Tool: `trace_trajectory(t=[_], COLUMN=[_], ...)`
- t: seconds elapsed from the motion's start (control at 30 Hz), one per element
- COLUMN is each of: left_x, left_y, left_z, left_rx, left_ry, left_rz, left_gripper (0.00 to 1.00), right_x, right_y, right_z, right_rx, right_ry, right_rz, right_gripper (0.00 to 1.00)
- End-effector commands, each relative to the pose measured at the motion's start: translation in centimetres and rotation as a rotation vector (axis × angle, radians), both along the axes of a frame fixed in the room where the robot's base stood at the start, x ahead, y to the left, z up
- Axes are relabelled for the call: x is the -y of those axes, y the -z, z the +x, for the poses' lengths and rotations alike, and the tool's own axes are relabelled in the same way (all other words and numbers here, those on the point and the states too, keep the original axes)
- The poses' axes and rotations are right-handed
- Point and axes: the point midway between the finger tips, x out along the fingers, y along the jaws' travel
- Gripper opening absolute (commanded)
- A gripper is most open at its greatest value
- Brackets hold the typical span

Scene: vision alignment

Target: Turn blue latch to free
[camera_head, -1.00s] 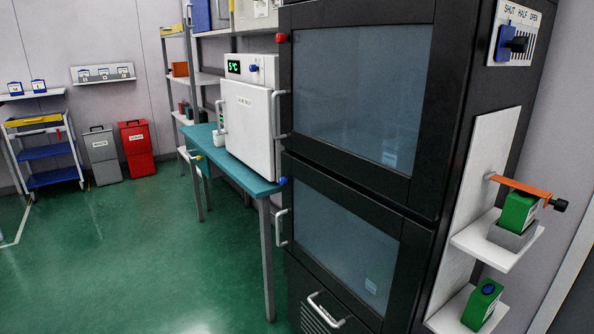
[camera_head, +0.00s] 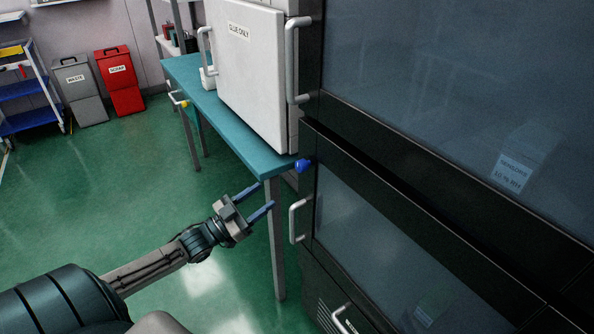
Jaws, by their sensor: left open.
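The blue latch (camera_head: 303,165) is a small blue knob on the left edge of the black cabinet's lower door (camera_head: 385,235), just above that door's silver handle (camera_head: 297,220). The lower door looks closed. My left gripper (camera_head: 258,199) is open and empty, its two fingers pointing right and up toward the latch. It is below and left of the latch and apart from it, in front of the teal table's corner. My right gripper is not in the view.
The teal table (camera_head: 215,117) carries a white box unit (camera_head: 245,70) with a handle, close beside the cabinet. A table leg (camera_head: 275,240) stands behind my gripper. Grey and red bins (camera_head: 120,80) stand at the back left. The green floor (camera_head: 130,185) is open.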

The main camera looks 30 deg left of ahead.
Motion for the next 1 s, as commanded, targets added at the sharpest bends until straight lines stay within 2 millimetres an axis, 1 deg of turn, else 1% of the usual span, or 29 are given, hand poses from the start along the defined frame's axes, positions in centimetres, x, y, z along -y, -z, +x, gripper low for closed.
trace_trajectory(t=[0.03,0.1,0.23,0.37,0.5,0.6,0.67,0.73,0.8,1.0], left_x=[0.7,1.3,2.0,2.7,3.8,4.3,4.7,5.0,5.3,5.8], left_y=[-1.4,-2.6,-3.4,-4.1,-5.0,-5.6,-5.9,-6.3,-6.5,-6.8], left_z=[-0.3,-0.4,0.3,1.9,4.0,5.2,5.9,6.6,7.1,8.2], left_rx=[0.028,0.051,0.063,0.065,0.064,0.063,0.061,0.061,0.061,0.057], left_ry=[0.030,0.055,0.066,0.062,0.061,0.062,0.060,0.061,0.061,0.061], left_rz=[-0.004,-0.012,-0.016,-0.017,-0.017,-0.016,-0.016,-0.017,-0.014,-0.015], left_gripper=[0.50,0.50,0.50,0.50,0.50,0.50,0.50,0.50,0.50,0.50], right_x=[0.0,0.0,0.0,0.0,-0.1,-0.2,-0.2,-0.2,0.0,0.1], right_y=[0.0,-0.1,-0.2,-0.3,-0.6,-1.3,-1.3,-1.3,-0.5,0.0], right_z=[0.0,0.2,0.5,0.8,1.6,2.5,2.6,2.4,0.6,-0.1], right_rx=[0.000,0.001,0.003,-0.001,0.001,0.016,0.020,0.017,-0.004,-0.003], right_ry=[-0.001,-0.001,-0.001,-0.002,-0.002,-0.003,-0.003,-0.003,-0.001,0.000], right_rz=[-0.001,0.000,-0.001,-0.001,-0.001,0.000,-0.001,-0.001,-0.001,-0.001], right_gripper=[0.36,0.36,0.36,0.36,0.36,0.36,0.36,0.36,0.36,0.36])
